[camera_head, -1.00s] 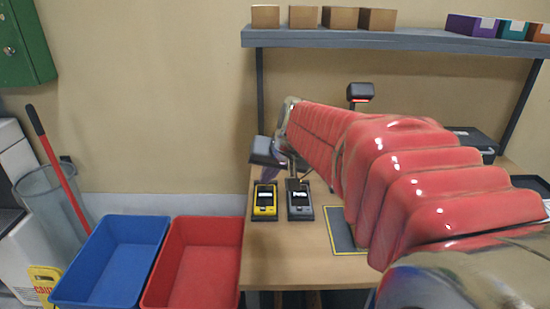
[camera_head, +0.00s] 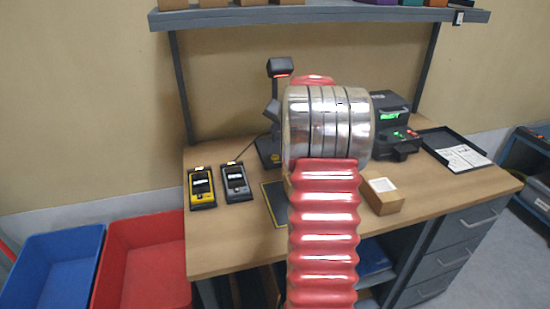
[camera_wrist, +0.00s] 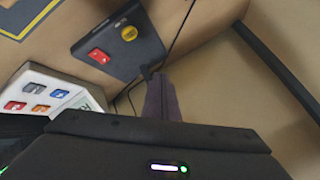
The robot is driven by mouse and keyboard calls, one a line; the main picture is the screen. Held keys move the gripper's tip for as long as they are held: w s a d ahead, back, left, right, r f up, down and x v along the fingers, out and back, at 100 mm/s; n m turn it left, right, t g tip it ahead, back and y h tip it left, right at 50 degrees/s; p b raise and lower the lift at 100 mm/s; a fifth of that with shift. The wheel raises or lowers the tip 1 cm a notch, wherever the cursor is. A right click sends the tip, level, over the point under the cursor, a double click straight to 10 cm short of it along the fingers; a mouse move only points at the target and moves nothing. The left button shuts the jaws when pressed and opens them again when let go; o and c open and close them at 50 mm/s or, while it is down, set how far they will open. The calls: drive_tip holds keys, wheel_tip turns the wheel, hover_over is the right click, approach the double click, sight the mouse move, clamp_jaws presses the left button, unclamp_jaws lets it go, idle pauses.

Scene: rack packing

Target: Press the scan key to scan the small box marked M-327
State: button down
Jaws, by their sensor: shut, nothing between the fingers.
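A small brown box (camera_head: 384,197) with a white label lies on the desk just right of my arm in the head view; its marking is too small to read. A scanner (camera_head: 280,72) with a red light stands on a dark base, partly behind my arm.
A light panel (camera_wrist: 68,83) with several coloured keys is near my gripper. A yellow-edged mat (camera_head: 272,203) is partly hidden. Two handhelds (camera_head: 202,188) lie left; a green-screened device (camera_head: 392,112) and a black tray (camera_head: 432,140) stand right. A shelf (camera_head: 330,15) hangs above.

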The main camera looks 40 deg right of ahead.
sight(276, 159)
drive_tip(key=shift+s+d+f, duration=0.1)
drive_tip(key=shift+d+f, duration=0.1)
drive_tip(key=shift+d, duration=0.35)
drive_tip(key=shift+f, duration=4.4)
drive_tip(key=shift+f, duration=0.15)
drive_tip(key=shift+f, duration=0.2)
drive_tip(key=shift+f, duration=0.4)
drive_tip(key=shift+r, duration=0.85)
